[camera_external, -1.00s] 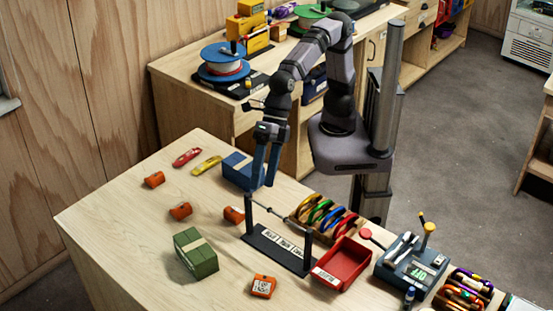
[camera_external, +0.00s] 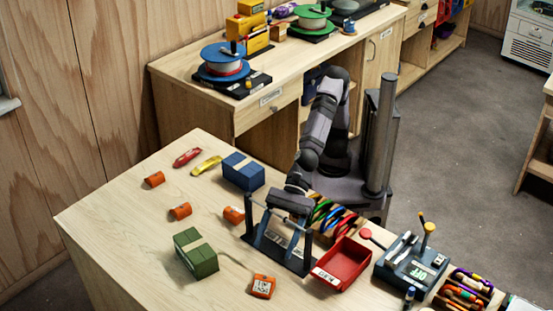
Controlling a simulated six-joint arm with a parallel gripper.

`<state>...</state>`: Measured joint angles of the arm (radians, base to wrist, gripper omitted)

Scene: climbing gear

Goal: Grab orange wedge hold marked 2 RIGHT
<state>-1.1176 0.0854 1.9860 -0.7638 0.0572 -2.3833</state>
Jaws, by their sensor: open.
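Several orange wedge holds lie on the wooden table: one at the far left (camera_external: 154,179), one nearer (camera_external: 180,211), one by the black stand (camera_external: 234,215), and one at the front with a white label (camera_external: 263,286). The markings are too small to read, so I cannot tell which is 2 RIGHT. My gripper (camera_external: 276,242) has its blue fingers spread and empty, low at the black stand (camera_external: 250,237). The front labelled hold is apart from it, nearer the camera. The stand overlaps the fingers in this view, so their exact depth is unclear.
A green block (camera_external: 196,253) stands left of the front hold, and a blue block (camera_external: 243,171) behind. A red tray (camera_external: 342,264) and a rack of coloured carabiners (camera_external: 332,218) are to the right. The table's left part is mostly clear.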

